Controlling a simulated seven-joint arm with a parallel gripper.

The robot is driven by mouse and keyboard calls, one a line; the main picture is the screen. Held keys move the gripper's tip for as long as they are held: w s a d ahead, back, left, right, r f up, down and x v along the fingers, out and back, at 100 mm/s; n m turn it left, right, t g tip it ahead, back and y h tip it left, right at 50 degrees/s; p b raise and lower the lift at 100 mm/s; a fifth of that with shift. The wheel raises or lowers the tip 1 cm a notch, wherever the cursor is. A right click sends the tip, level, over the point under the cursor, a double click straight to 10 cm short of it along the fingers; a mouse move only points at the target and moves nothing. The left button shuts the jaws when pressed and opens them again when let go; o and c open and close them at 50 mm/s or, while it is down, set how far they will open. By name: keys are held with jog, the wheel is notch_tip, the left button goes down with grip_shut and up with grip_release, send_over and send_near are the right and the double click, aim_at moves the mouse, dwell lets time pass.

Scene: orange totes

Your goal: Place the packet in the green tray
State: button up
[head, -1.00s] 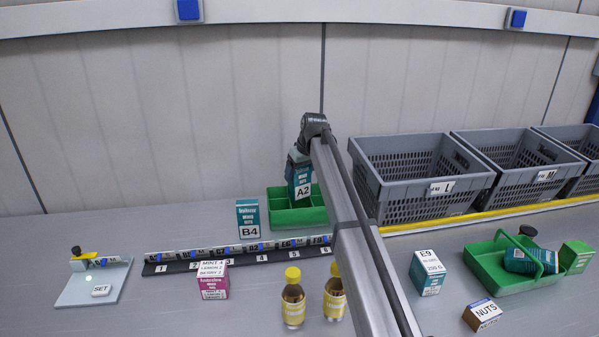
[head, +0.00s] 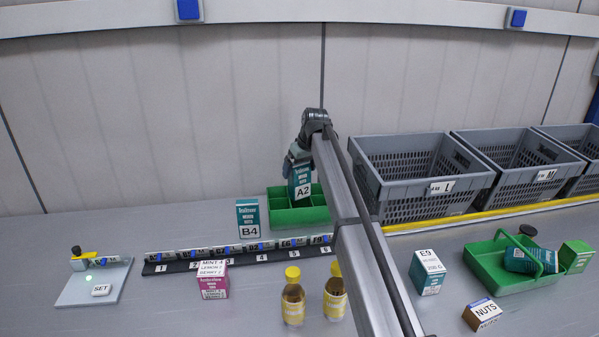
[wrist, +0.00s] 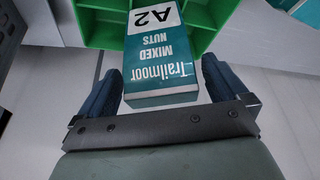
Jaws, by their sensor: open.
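In the wrist view, the packet (wrist: 158,62) is between my gripper's fingers, with a small gap on each side. My gripper (wrist: 162,85) is open around it, and the green tray (wrist: 100,28) shows beyond. In the head view, my gripper (head: 298,153) is at the packet's top. The packet's base is hidden, so I cannot tell whether it rests on the tray floor.
A teal B4 packet (head: 248,218) stands left of the tray. Grey crates (head: 425,212) stand right. In front are a numbered rack (head: 215,261), a pink box (head: 213,283), two yellow-capped bottles (head: 293,300), the E9 box (head: 427,272), a NUTS box (head: 482,314) and a handled green carrier (head: 500,285).

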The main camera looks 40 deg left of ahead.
jog(key=v, duration=1)
jog(key=shift+r, duration=0.25)
jog(key=shift+d, duration=0.1)
dwell(1.1)
